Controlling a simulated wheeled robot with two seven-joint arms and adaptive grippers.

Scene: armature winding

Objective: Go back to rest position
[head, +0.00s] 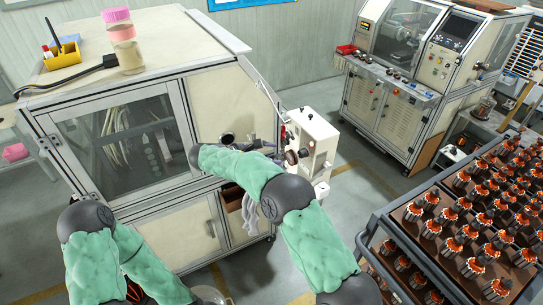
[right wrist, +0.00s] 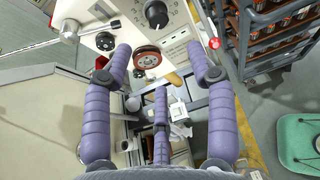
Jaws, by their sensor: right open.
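My right gripper (head: 262,144) is in front of the beige winding machine's white control box (head: 316,138) in the head view, partly hidden by my own arm. In the right wrist view the right gripper (right wrist: 160,66) is open, with its purple padded fingers spread wide and nothing between them. Beyond the fingertips are the box's red-brown wheel (right wrist: 146,57) and a black knob (right wrist: 157,14). I cannot tell whether any finger touches the box. My left arm bends down at the lower left of the head view, and its gripper is not seen.
The winding machine's cabinet (head: 205,225) stands close in front of both arms. A rack (head: 393,272) of several armatures stands at the right, close to my right arm. Another machine (head: 385,105) is at the back right. Open floor (head: 365,165) lies between them.

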